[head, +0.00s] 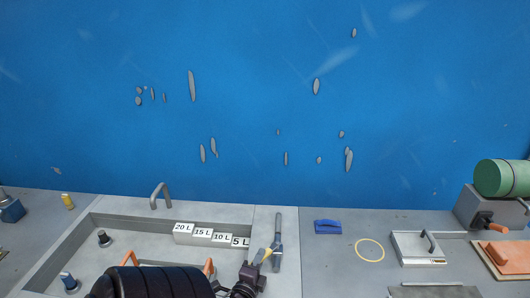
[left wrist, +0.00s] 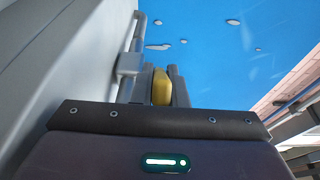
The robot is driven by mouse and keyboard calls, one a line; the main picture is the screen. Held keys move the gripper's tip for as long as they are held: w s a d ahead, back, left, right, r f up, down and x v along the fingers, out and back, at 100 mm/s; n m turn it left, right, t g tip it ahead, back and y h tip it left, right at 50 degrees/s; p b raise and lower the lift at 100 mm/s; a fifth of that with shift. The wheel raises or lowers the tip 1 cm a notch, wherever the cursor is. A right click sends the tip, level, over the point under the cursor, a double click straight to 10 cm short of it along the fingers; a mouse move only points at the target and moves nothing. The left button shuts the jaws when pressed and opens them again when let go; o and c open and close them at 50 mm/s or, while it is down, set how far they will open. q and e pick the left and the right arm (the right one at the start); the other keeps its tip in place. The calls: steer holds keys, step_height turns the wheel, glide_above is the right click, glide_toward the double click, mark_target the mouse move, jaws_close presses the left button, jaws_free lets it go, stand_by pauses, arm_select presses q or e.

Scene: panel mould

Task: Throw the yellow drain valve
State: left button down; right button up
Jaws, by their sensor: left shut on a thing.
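The yellow drain valve handle (head: 267,253) shows as a small yellow piece beside a grey upright pipe fitting (head: 278,235), just right of the sink-like basin. My left gripper (head: 262,260) is at the handle and shut on it. In the left wrist view the yellow handle (left wrist: 161,88) sits between the dark fingers (left wrist: 160,92), with the grey pipe (left wrist: 137,40) just to its left. The fingers hide part of the handle. My right gripper is not in view.
The grey basin (head: 60,250) holds stepped blocks (head: 205,235) marked 20 L to 5 L. To the right lie a blue block (head: 328,227), a yellow ring (head: 369,250), a grey lidded box (head: 418,248), an orange slab (head: 508,257) and a green cylinder (head: 502,178). A blue wall (head: 260,100) stands behind.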

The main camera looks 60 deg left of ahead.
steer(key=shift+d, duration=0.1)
arm_select(q)
steer(key=c, duration=1.7)
jaws_free()
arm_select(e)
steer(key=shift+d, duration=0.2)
